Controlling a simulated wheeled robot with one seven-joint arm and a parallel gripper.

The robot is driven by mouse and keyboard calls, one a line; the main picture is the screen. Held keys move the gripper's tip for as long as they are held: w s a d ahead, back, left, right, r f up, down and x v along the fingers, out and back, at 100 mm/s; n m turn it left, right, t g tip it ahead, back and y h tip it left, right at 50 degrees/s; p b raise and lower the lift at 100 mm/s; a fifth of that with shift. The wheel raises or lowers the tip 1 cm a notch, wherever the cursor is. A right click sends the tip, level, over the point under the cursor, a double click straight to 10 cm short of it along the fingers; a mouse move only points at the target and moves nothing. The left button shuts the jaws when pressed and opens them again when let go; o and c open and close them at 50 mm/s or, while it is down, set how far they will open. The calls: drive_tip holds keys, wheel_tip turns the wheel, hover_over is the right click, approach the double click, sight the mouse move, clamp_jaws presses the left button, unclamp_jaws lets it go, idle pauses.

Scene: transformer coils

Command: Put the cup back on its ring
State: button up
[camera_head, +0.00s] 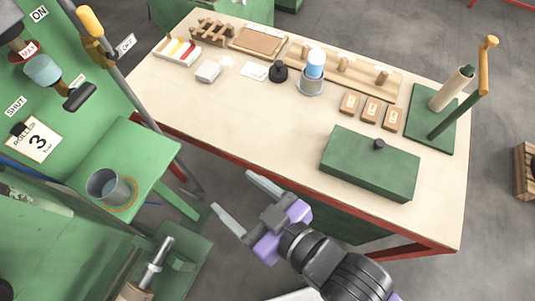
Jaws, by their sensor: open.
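A grey metal cup (101,190) stands upright on the green shelf (148,152) at the left. An orange ring (132,203) is marked on that shelf. The cup overlaps the ring's left part and hides it, while the ring's right and front edge shows clear beside the cup, so the cup looks off-centre to the left. My gripper (232,191) is open and empty, to the right of the cup and apart from it, with its fingers pointing up and left.
The wooden-topped table (235,112) bears a green box (368,166), a blue-topped canister (312,86), cards and racks. A grey slanted pole (150,110) stands between shelf and table. A metal rod on a green base (158,262) is below the shelf.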

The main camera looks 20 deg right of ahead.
drive_tip(key=s+d+m+t+h, duration=0.3)
drive_tip(key=s+d+m+h, duration=0.3)
drive_tip(key=s+d, duration=0.9)
drive_tip(key=shift+s+d+r+h, duration=0.2)
drive_tip(key=shift+s+d+h, duration=0.35)
drive_tip(key=shift+d, duration=1.8)
drive_tip(key=shift+w, duration=0.15)
